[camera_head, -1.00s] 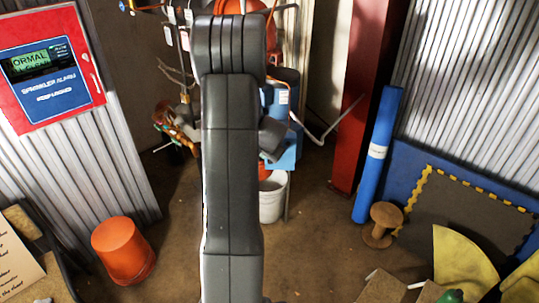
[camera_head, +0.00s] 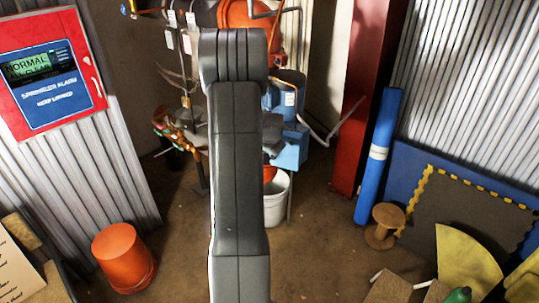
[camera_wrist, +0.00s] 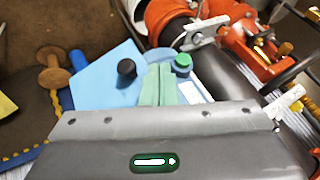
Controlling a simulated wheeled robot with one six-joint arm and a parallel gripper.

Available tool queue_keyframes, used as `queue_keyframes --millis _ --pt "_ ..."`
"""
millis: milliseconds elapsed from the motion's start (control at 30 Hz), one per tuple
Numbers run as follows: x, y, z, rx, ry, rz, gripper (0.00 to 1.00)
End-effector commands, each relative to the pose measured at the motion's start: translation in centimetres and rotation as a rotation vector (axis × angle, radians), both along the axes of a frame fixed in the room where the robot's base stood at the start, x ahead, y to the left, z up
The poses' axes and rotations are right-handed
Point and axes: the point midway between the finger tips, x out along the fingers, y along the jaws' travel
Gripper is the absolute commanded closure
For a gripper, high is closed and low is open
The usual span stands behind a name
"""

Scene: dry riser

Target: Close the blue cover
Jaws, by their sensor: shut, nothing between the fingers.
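A light blue panel (camera_wrist: 108,78), which looks like the blue cover, lies just beyond my gripper in the wrist view. A black knob (camera_wrist: 126,69) stands over it. In the head view a light blue part (camera_head: 290,151) shows right of my arm, low on the pipework. I cannot tell how far open the cover is. My gripper (camera_wrist: 158,72) has its pale green fingers together and empty, in front of the panel's right part. A green cap (camera_wrist: 183,63) is just right of the fingers. Whether the fingers touch the panel is unclear. My arm hides the gripper in the head view.
Orange pipe fittings (camera_wrist: 190,18) and dark pipes crowd the wrist view's right side. A white bucket (camera_head: 276,198) stands below the pipework. An orange bucket (camera_head: 124,257), a blue roll (camera_head: 378,155) and a wooden spool (camera_head: 384,228) stand around. Open floor lies between them.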

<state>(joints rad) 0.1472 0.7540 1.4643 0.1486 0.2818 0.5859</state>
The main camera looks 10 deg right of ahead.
Motion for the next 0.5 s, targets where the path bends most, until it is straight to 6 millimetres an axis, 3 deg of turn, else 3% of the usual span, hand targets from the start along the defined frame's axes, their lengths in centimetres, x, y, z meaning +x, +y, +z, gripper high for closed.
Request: queue_keyframes --millis 500 --pt "2.8 -0.1 -0.8 -0.001 -0.003 -0.131 1.00"
